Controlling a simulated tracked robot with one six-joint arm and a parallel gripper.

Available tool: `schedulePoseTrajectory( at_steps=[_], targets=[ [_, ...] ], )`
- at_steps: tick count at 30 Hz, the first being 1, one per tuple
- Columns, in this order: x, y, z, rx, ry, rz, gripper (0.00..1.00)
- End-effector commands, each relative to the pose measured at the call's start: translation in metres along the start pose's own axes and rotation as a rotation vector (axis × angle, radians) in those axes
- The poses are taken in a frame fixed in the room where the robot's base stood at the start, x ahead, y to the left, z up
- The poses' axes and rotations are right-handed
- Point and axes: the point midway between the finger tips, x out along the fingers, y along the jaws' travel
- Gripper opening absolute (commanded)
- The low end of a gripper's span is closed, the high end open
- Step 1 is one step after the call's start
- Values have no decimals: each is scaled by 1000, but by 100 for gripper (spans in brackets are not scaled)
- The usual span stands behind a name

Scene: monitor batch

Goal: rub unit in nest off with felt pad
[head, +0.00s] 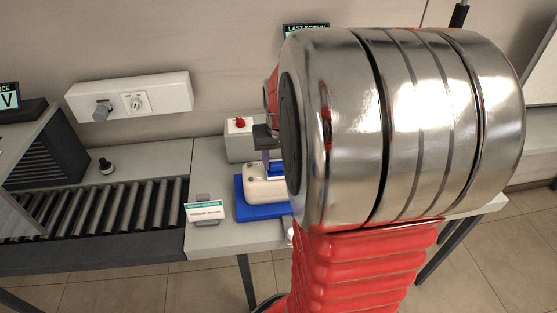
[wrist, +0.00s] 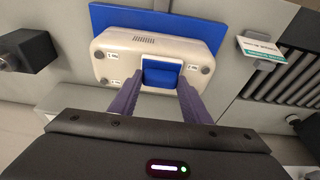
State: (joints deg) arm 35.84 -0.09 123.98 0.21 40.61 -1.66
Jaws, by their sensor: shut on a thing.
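The unit (wrist: 125,47) is a cream box with rounded corners, dark round spots near its corners and a small vent. It sits on the blue nest (wrist: 108,14). In the head view the unit (head: 258,188) and nest (head: 246,209) are partly hidden by my arm. My gripper (wrist: 163,80) has purple fingers, shut on a blue block, seemingly the felt pad (wrist: 162,72). The pad is over the unit's face near one long edge; I cannot tell whether it touches. In the head view my gripper (head: 270,160) is above the unit, mostly hidden.
A small sign card (head: 205,210) stands left of the nest. A roller conveyor (head: 100,207) runs further left. A dark block (wrist: 28,50) is at the left in the wrist view. My arm hides the bench's right side.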

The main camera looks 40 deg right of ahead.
Motion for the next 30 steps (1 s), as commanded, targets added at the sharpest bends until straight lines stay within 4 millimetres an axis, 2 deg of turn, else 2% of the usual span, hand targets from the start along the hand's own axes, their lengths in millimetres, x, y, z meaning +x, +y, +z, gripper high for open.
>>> schedulePoseTrajectory(
  at_steps=[13, 24, 30],
  targets=[
    [3, 0, 0, 0, 0, 0, 18],
    [6, 0, -19, 0, 1, 0, 18],
    [7, 0, -19, 0, 1, 0, 18]
  ],
)
